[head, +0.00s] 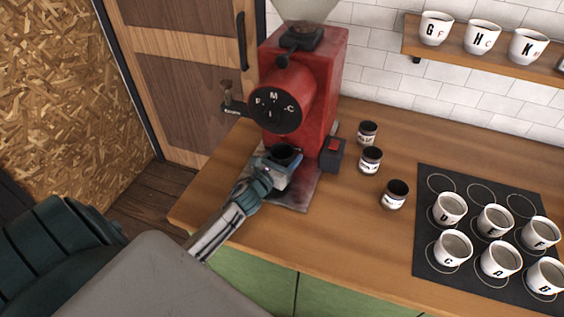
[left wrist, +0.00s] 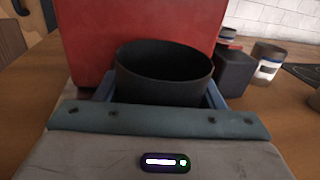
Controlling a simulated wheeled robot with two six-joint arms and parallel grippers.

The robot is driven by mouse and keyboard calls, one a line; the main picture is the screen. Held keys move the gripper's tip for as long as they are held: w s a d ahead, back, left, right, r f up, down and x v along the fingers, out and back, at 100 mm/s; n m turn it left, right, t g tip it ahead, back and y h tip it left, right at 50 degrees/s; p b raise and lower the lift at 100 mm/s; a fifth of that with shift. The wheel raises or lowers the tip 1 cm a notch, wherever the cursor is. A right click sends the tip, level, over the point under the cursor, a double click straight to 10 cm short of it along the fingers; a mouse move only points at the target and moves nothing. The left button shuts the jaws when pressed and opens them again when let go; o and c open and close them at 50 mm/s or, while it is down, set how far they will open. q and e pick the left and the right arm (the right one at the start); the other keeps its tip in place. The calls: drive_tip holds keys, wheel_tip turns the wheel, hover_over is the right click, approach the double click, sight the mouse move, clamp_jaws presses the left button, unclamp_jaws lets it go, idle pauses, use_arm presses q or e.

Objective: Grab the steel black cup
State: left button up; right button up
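The black cup (left wrist: 160,85) stands upright right in front of my left wrist camera, at the foot of the red grinder. In the head view the cup (head: 283,152) shows as a dark round shape below the grinder's dial. My left gripper (head: 284,164) is at the cup, with its blue fingers on both sides of it. In the left wrist view the fingers (left wrist: 162,98) lie close along the cup's left and right sides. Whether they press on it cannot be told. The cup's lower part is hidden by the gripper. My right gripper is not in view.
The red grinder (head: 318,85) stands right behind the cup, with a small dark switch box (head: 333,154) to its right. Three small dark jars (head: 371,160) stand further right. A black mat (head: 430,205) holds several lettered white cups. The wooden counter (head: 330,235) in front is clear.

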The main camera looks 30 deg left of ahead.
use_arm(q)
drive_tip(key=shift+c, duration=1.3)
drive_tip(key=shift+r, duration=0.15)
